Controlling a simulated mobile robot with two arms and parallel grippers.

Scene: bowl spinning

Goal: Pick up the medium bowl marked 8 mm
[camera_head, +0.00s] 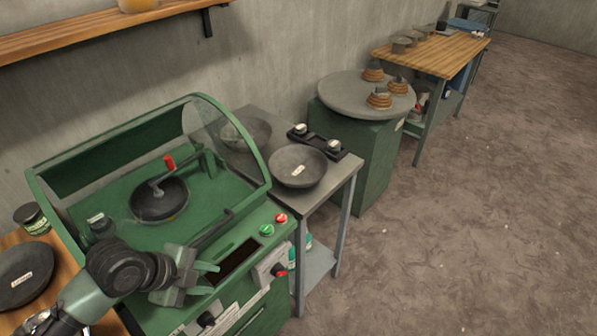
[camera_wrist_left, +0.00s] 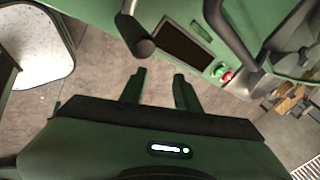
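A grey bowl with a small white label (camera_head: 298,180) sits on a grey side table (camera_head: 345,172) right of the green machine. A second grey bowl (camera_head: 250,133) stands behind it, partly seen through the clear guard. A dark labelled bowl (camera_head: 24,276) lies on the wooden bench at the far left. The labels are too small to read, so I cannot tell which is marked 8 mm. My left gripper (camera_head: 212,280) is in front of the machine, apart from all the bowls. In the left wrist view its fingers (camera_wrist_left: 159,82) are spread and empty. My right gripper is out of view.
A black two-knob unit (camera_head: 318,142) sits behind the labelled bowl. A round grey table (camera_head: 345,97) stands farther back. Open floor lies right.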

